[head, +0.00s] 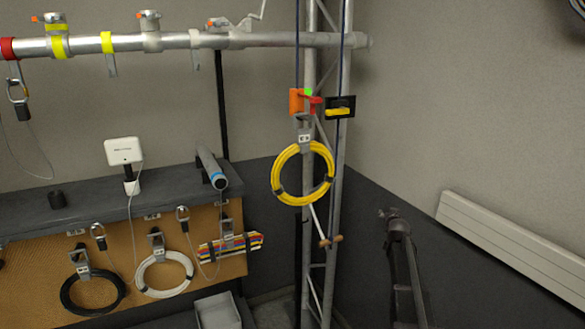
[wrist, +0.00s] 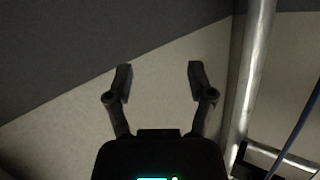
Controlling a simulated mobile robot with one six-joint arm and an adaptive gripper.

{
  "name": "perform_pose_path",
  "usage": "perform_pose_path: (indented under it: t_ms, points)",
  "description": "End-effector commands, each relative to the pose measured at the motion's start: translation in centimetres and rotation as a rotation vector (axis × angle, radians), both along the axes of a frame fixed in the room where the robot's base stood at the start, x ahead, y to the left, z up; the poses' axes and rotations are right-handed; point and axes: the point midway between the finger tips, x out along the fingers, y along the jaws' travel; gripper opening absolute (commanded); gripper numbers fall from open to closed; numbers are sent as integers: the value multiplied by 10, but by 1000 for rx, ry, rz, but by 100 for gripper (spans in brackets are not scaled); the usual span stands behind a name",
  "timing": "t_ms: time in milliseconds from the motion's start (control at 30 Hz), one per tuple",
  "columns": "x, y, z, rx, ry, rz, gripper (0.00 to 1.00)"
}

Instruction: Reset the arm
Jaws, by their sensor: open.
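My gripper (wrist: 160,77) is open in the wrist view, with its two dark fingers apart and nothing between them. Behind the fingers are only the pale and dark wall areas. In the head view my arm rises at the lower right, and my gripper (head: 388,213) is at its top, small and dark, right of the truss tower (head: 337,190) and apart from it. The finger gap is too small to tell there.
A yellow cable coil (head: 276,178) hangs on the tower below an orange and red bracket. A workbench (head: 60,215) with black and white coils is at left. A horizontal pipe (head: 180,41) crosses above. In the wrist view a metal tube (wrist: 247,75) stands right of the gripper.

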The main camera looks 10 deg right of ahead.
Motion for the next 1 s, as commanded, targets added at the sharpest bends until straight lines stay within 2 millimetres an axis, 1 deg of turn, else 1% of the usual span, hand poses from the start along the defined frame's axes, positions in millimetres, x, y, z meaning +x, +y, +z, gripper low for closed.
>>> perform_pose_path:
  t_ms: [133,233,367,400,467,500,567,600,667,700,767,800,867,900,1000]
  points:
    - [-10,22,-10,15,54,26,70]
    - [-24,46,-23,33,126,55,70]
    - [-51,89,-45,60,259,107,70]
    - [-61,103,-52,69,305,125,70]
    - [-79,125,-64,83,381,151,70]
    - [-91,139,-71,90,430,168,70]
    - [-111,159,-81,100,506,192,70]
    - [-125,172,-87,106,556,207,70]
    - [-147,190,-96,116,633,230,70]
    - [-162,202,-101,119,683,244,70]
    - [-186,219,-109,124,761,264,70]
    - [-201,229,-113,127,812,276,70]
    - [-227,244,-119,131,889,293,70]
    - [-243,252,-122,131,939,304,70]
    - [-283,271,-128,132,1059,325,70]
